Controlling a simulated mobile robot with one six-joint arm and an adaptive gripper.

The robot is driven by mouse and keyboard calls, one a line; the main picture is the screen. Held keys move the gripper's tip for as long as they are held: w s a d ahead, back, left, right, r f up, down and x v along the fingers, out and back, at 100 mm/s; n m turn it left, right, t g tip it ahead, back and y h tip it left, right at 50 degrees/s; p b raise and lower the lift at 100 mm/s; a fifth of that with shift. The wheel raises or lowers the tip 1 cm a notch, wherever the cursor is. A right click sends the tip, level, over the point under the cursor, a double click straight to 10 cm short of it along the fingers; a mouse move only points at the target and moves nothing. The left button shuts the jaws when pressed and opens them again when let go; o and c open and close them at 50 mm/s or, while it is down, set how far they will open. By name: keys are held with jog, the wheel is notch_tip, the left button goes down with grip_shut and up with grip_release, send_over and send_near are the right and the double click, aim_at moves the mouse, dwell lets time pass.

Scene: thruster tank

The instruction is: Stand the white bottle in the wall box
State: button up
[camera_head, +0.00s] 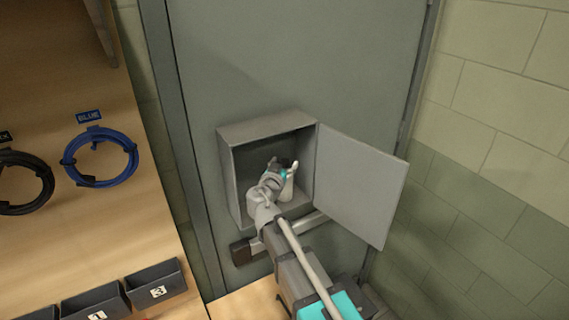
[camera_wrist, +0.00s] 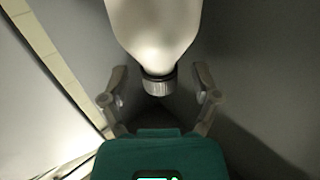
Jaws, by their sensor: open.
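The wall box (camera_head: 238,190) is an open grey metal box on the grey door, its lid swung out to the right. My gripper (camera_head: 284,166) is inside it, open. In the wrist view my gripper (camera_wrist: 159,78) has a finger on each side of the white bottle's (camera_wrist: 153,30) neck and grey ribbed cap, with gaps on both sides. The cap points towards my gripper's palm, and the far end of the bottle is cut off by the frame. In the head view my gripper hides much of the box's inside, and I cannot tell surely whether the bottle stands upright.
The open lid (camera_head: 362,180) stands out close to the right of my arm. A horizontal bar (camera_head: 300,226) crosses the door under the box. At left, a wooden board carries a blue cable coil (camera_head: 101,157) and dark numbered bins (camera_head: 155,285).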

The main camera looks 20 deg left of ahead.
jog(key=s, duration=1.1)
jog(key=shift+s, duration=0.4)
